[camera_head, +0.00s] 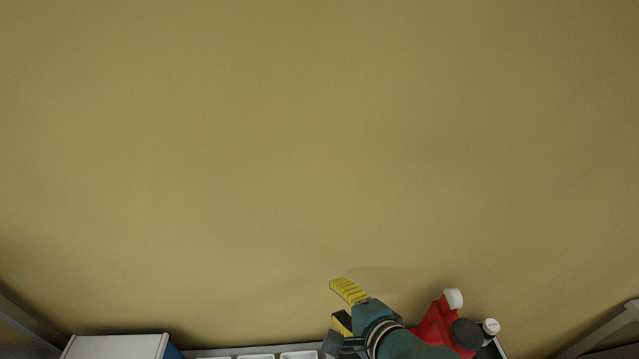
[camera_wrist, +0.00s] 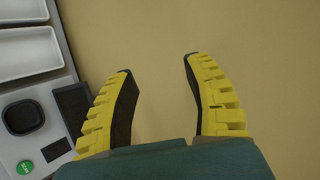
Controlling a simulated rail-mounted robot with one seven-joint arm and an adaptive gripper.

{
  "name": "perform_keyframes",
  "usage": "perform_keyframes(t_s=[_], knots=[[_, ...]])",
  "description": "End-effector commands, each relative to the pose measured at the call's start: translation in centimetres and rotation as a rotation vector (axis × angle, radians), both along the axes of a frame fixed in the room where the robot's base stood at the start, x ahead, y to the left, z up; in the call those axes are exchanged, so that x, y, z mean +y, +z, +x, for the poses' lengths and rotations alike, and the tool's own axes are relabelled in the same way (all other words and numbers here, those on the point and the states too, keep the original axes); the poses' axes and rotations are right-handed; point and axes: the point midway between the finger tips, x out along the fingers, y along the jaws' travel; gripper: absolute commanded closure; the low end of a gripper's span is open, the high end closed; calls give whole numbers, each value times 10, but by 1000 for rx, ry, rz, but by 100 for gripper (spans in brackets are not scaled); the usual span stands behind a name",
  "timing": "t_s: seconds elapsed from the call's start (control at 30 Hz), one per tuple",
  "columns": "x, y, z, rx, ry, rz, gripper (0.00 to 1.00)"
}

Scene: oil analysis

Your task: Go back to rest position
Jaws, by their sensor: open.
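My gripper (camera_head: 338,302) shows at the bottom of the head view, with yellow ridged fingers on a teal body. In the wrist view my gripper (camera_wrist: 158,62) has its two fingers spread wide apart. Nothing is between them, only plain tan surface behind. It is open and empty, beside the grey tray or bench edge on the left of the wrist view.
A red container with a white cap (camera_head: 436,322) and a small white-capped bottle (camera_head: 490,327) stand right of my gripper. White trays (camera_head: 299,355) and a white box (camera_head: 115,346) lie at the bottom. The wrist view shows white trays (camera_wrist: 25,52) and a black square holder (camera_wrist: 23,115).

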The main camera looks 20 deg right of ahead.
Motion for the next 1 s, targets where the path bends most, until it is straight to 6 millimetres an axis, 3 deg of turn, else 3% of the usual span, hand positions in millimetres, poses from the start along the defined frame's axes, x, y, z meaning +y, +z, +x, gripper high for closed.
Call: perform_keyframes(t_s=[0.03,0.1,0.2,0.3,0.4,0.5,0.57,0.6,0.8,0.9,1.0], knots=[[30,34,12,-102,75,-108,49],[63,82,20,-256,158,-281,49],[100,155,14,-497,225,-553,49],[111,224,-10,-715,206,-865,49],[89,276,-46,-835,97,-1219,49],[73,307,-73,-859,10,-1550,49],[71,313,-74,-842,8,-1720,49],[71,336,-74,-835,14,-1763,49],[71,409,-73,-835,16,-1739,49],[71,431,-73,-836,17,-1733,49],[71,438,-73,-835,18,-1731,49]])
